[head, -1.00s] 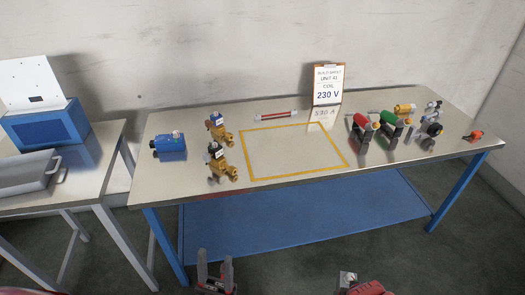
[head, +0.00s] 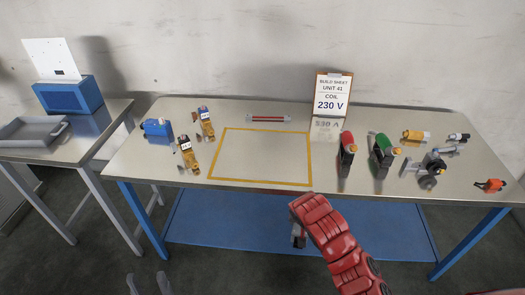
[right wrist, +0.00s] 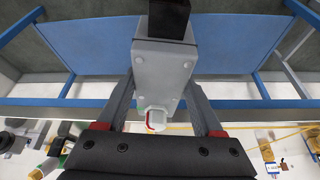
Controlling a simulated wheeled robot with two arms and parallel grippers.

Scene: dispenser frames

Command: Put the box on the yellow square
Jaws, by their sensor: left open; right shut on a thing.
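The yellow square (head: 260,182) is a taped outline on the tabletop, and it is empty inside. My right gripper (right wrist: 162,85) is shut on a grey box (right wrist: 165,62) with a dark block on one end, held between both fingers. In the head view my red right arm reaches toward the table's front edge, and it largely hides the gripper and box. The held box appears in front of the table, apart from the square. My left gripper (head: 147,284) shows only its two fingertips at the bottom edge, open and empty.
Two brass valves (head: 186,155) and a blue box-shaped part (head: 157,127) stand left of the square. A red-topped part (head: 346,150) and a green-topped part (head: 382,152) stand right of it. A build sheet (head: 332,95) and a red-ended tube (head: 268,118) are behind.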

